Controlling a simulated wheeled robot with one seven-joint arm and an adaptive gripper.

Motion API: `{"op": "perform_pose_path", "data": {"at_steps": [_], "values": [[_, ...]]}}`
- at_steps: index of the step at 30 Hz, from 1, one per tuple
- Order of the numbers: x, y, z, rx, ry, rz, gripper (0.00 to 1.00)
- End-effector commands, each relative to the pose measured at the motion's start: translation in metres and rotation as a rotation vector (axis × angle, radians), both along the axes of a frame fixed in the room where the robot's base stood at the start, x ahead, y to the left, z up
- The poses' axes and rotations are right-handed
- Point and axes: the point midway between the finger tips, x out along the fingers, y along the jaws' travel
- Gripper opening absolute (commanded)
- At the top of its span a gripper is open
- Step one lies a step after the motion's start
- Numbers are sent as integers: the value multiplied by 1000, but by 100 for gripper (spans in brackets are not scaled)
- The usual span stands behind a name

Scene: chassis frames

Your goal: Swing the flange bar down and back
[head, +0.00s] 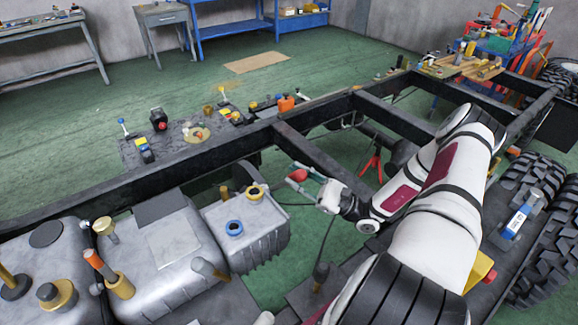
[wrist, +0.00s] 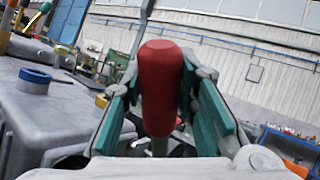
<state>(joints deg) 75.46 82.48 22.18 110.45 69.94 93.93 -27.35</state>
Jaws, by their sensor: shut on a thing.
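A red handle (head: 297,175) on a thin stem is between my gripper's fingers, in the open gap beside the chassis cross member. In the wrist view the red handle (wrist: 160,88) stands close to upright, with a thin pale stem below it. It looks like the grip of the flange bar, but the bar's pivot and any flange are hidden. My gripper (head: 300,180) is shut on the red handle. In the wrist view, the green finger pads of my gripper (wrist: 162,105) flank the handle on both sides.
Large tyres (head: 530,185) are at the right. Open green floor lies beyond the rail.

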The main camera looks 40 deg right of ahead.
Motion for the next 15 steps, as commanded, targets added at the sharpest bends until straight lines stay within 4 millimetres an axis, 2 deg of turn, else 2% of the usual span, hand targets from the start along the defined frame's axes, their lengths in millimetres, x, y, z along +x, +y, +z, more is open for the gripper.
{"op": "perform_pose_path", "data": {"at_steps": [14,15], "values": [[-4,0,-3,0,-14,0,0],[-4,0,-3,0,-14,0,36]]}}
